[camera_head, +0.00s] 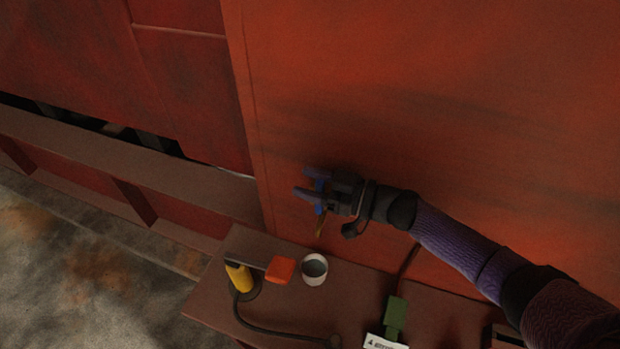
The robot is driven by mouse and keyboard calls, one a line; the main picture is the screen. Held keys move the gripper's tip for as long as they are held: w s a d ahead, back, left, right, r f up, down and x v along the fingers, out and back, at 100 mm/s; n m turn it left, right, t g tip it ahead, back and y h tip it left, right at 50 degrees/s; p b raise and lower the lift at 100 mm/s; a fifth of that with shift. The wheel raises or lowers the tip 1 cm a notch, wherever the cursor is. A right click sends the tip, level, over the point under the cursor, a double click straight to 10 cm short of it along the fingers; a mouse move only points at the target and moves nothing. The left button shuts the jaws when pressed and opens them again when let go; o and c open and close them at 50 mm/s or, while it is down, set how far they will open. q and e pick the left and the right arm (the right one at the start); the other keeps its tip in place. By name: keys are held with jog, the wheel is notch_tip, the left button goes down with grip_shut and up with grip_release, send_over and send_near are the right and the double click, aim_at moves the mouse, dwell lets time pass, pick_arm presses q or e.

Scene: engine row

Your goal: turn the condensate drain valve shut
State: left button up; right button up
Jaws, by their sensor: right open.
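The valve shows as a small blue handle (320,188) with a brass-coloured part (319,226) below it, in front of the red panel. My right gripper (306,182) reaches in from the right and is open. Its two dark fingers point left, one above the other, with the blue handle showing between and behind them. The gripper hides part of the handle, and I cannot tell whether the fingers touch it. My left gripper is not in view.
Below is a brown ledge (212,294). On it are a yellow tool (239,277) with a black cable, an orange block (281,270), a white cup (314,270), a green item (394,318) and a white label (384,342). The red panel (430,90) stands close behind.

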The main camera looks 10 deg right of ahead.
jog(key=shift+s, duration=0.1)
jog(key=shift+c, duration=0.3)
grip_shut()
dwell(1.1)
